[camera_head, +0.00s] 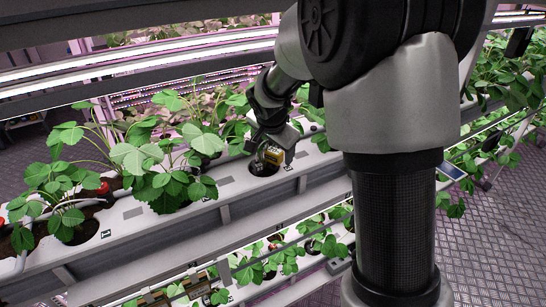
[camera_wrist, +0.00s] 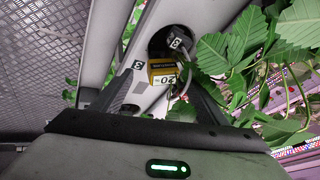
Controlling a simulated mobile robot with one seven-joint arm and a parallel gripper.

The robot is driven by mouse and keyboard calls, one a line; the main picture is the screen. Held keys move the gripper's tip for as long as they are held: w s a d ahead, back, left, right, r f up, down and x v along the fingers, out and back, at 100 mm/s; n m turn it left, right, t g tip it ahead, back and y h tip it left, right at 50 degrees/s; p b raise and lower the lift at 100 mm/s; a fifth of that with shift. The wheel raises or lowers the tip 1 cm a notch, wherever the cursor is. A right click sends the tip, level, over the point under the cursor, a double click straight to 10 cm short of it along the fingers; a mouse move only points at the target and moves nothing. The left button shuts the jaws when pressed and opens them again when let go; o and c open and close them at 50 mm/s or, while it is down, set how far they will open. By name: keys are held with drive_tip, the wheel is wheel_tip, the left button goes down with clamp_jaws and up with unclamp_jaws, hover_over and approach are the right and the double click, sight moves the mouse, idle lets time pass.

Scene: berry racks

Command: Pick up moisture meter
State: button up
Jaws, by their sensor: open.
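The moisture meter, a small yellow and black device with a label, stands at a planting hole in the white growing channel. It shows in the head view (camera_head: 273,156) and in the wrist view (camera_wrist: 162,72), where its label reads "20" or similar. My gripper (camera_head: 277,142) is right at the meter in the head view and partly hides it. In the wrist view my gripper (camera_wrist: 163,92) is open, with a finger on each side of the meter's lower part. Whether the fingers touch it cannot be told.
The white growing channel (camera_head: 132,240) holds leafy strawberry plants (camera_head: 165,155) to the left of the meter. In the wrist view, leaves (camera_wrist: 235,50) lie close by on the right. A lower tier with plants (camera_head: 265,262) sits below. Patterned metal floor (camera_head: 500,250) is clear at right.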

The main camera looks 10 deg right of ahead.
sight(274, 152)
drive_tip(key=x, duration=0.5)
drive_tip(key=shift+w+a+p, duration=0.15)
drive_tip(key=shift+a+p, duration=0.05)
drive_tip(key=shift+p, duration=0.15)
drive_tip(key=shift+r, duration=0.1)
drive_tip(key=c, duration=1.3)
drive_tip(key=shift+o, duration=0.2)
drive_tip(key=shift+r, duration=0.1)
